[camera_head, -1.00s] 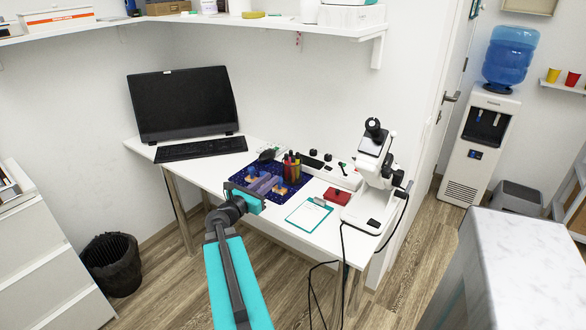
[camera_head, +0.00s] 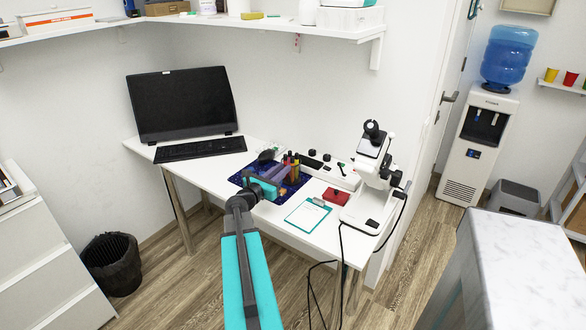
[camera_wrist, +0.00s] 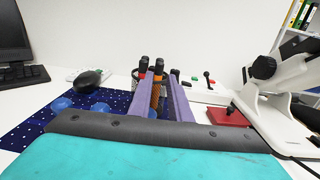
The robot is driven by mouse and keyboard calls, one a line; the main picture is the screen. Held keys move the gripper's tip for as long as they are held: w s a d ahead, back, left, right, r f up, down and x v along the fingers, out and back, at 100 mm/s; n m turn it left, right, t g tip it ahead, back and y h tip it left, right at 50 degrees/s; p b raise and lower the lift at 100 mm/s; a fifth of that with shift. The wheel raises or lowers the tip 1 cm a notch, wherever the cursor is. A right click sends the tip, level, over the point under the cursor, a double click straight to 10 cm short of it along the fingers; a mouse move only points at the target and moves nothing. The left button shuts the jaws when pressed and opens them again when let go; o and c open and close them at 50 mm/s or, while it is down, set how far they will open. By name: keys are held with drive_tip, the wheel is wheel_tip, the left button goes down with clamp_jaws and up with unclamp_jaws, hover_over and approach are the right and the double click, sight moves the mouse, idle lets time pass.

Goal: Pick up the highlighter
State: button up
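The group also shows in the head view (camera_head: 291,164). I cannot tell which one is the highlighter. My gripper (camera_wrist: 161,74) has two purple fingers set apart, with an orange marker (camera_wrist: 156,94) with a dark cap showing in the gap. In the head view my gripper (camera_head: 276,183) is low over the dark blue mat (camera_head: 246,178), just in front of the cup. Contact with the markers is not visible.
A black mouse (camera_wrist: 88,81) lies left of the cup. A red box (camera_head: 336,196), a clipboard (camera_head: 308,214) and a white microscope (camera_head: 370,185) stand to the right. The monitor (camera_head: 181,103) and keyboard (camera_head: 200,149) are at the left. Clear white desk lies at front left.

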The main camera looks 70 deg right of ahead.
sight(292, 161)
drive_tip(key=shift+p+x, duration=0.7)
drive_tip(key=shift+x, duration=1.9)
clamp_jaws()
